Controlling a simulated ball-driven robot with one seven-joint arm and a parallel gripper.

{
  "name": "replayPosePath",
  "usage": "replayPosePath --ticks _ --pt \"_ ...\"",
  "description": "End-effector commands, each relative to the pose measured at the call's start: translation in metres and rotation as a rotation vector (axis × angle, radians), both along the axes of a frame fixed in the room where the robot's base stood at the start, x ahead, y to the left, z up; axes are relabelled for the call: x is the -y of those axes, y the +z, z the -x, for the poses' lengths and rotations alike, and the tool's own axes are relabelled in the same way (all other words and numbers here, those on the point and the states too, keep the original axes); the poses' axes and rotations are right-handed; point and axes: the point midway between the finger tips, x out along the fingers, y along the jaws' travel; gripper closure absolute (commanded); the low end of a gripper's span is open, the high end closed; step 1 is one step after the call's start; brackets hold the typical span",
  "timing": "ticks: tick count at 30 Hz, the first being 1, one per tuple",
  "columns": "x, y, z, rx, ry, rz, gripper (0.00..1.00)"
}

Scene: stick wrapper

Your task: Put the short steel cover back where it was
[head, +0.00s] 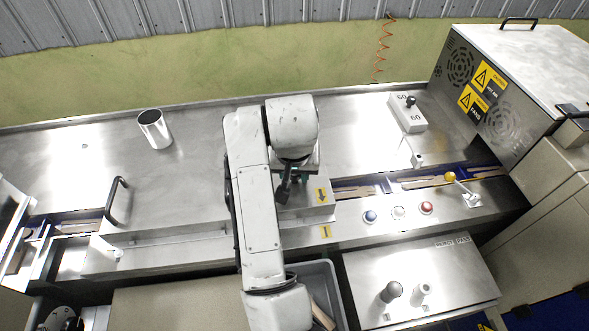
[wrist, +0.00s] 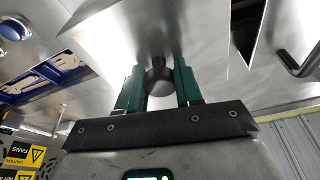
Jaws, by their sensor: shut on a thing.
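My gripper (wrist: 158,82) is shut on the cover's dark round knob (wrist: 158,72), one green finger on each side. My arm hides much of the cover in the head view. I cannot tell whether it rests on the machine or hangs just above it.
A steel cup (head: 154,129) stands on the back deck. Buttons (head: 398,212), a yellow-knobbed lever (head: 450,177) and a white block (head: 407,113) are to the right. A grey bin (head: 325,285) is in front.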

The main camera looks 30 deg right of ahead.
Motion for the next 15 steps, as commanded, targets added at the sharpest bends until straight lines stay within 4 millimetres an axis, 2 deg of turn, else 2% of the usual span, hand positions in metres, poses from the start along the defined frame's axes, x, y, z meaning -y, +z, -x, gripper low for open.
replayPosePath --ticks 8,9,15 --pt "-0.0001 -0.0009 -0.0004 0.003 0.000 0.001 1.00" --pt "0.0000 -0.0020 0.0000 0.000 0.000 0.000 0.63" --pt "-0.0001 -0.0015 0.0000 0.000 0.000 -0.001 0.44"
